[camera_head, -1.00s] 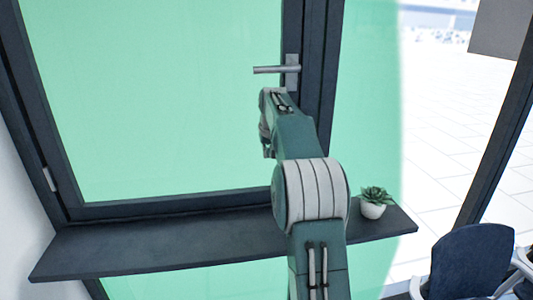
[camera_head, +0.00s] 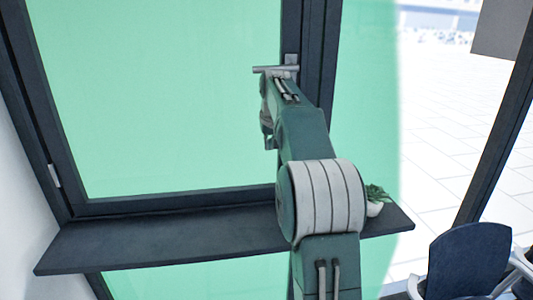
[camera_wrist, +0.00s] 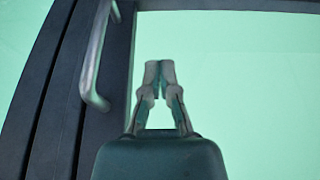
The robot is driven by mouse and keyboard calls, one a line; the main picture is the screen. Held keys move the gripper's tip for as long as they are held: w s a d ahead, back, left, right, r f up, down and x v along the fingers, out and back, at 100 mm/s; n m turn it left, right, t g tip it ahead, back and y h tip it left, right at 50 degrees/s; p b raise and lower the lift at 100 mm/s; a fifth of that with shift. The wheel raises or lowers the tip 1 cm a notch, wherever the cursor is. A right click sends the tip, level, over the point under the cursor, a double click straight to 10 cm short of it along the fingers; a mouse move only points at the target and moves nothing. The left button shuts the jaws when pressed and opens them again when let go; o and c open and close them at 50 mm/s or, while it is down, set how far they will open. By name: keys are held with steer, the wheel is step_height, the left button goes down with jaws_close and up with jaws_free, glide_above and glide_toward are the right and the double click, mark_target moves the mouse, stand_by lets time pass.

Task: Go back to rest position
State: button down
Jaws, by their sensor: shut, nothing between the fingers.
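My gripper (camera_wrist: 159,68) is shut and empty in the wrist view, in front of the green-tinted window pane (camera_wrist: 235,90). The grey window handle (camera_wrist: 93,60) is just left of it there, apart from the fingers. In the head view my arm reaches up over the sill, and its wrist end is just below the handle (camera_head: 275,69). The gripper's fingers are hidden or too small to make out in the head view.
A dark sill (camera_head: 160,242) runs below the dark window frame (camera_head: 175,203). A small potted plant (camera_head: 375,197) stands on its right end, partly hidden by my arm. A blue chair (camera_head: 470,262) stands at the lower right.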

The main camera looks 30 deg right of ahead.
steer(key=s+a+r+n, duration=0.1)
steer(key=s+a+r, duration=0.55)
steer(key=a, duration=0.25)
steer(key=s+a+f+n+t, duration=0.1)
steer(key=s+a+f, duration=0.2)
steer(key=s+a, duration=0.7)
steer(key=s+a+f+n, duration=0.1)
steer(key=s+a+f, duration=0.3)
steer(key=s+f, duration=0.2)
steer(key=s+a+f+n+y, duration=0.1)
steer(key=s+a+f, duration=0.2)
steer(key=s+f, duration=0.3)
steer(key=s, duration=0.4)
steer(key=shift+s+a+f+t, duration=0.15)
steer(key=shift+a+t, duration=0.25)
